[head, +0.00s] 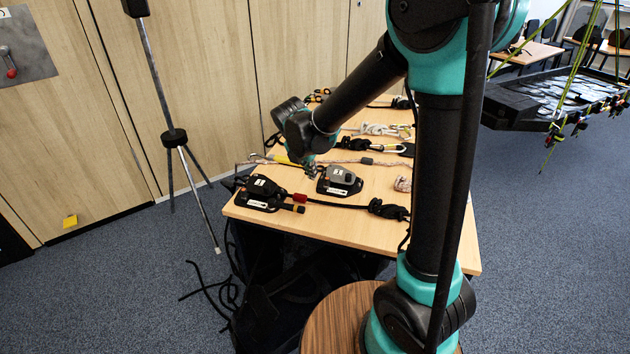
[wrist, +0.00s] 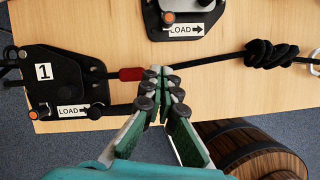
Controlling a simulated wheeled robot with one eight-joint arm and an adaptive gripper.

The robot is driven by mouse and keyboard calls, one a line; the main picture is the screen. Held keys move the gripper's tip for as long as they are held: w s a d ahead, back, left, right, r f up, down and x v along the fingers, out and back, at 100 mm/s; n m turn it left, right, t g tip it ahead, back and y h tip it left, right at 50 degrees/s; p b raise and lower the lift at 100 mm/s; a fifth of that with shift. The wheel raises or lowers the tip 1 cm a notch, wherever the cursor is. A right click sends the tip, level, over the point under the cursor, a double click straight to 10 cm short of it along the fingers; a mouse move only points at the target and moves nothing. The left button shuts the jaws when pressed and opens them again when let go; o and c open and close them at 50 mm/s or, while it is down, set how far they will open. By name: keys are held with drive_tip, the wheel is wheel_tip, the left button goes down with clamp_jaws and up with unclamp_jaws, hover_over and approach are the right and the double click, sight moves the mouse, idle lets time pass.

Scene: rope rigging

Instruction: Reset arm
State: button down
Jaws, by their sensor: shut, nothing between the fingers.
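My gripper (wrist: 161,73) is shut and empty in the wrist view, its fingertips together over the black rope, just right of a red sleeve (wrist: 131,73). I cannot tell whether the tips touch the rope. A black device marked 1 (wrist: 62,80) with a LOAD label lies to the left; it also shows in the head view (head: 262,190). A second, grey-topped device (head: 340,180) lies beside it and shows at the top of the wrist view (wrist: 185,22). The rope's black knot (wrist: 270,53) is to the right. In the head view, my arm reaches over the table (head: 325,222); the fingers are small and unclear there.
More ropes and carabiners, including a white rope bundle (head: 384,130), lie farther back on the table. A tripod (head: 174,138) stands left. A barrel (wrist: 250,150) is near the table's front edge. A laden platform (head: 515,105) hangs at right. Dark gear (head: 290,300) lies on the floor.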

drive_tip(key=s+d+f+m+y, duration=0.1)
drive_tip(key=s+d+f+m, duration=0.1)
drive_tip(key=s+d+m, duration=0.7)
drive_tip(key=s+d+f+m+y, duration=0.1)
drive_tip(key=s+d+m, duration=0.9)
drive_tip(key=m, duration=1)
drive_tip(key=shift+s+f+t, duration=0.25)
drive_tip(key=shift+f+t, duration=0.05)
drive_tip(key=shift+f, duration=0.2)
drive_tip(key=shift+d, duration=0.1)
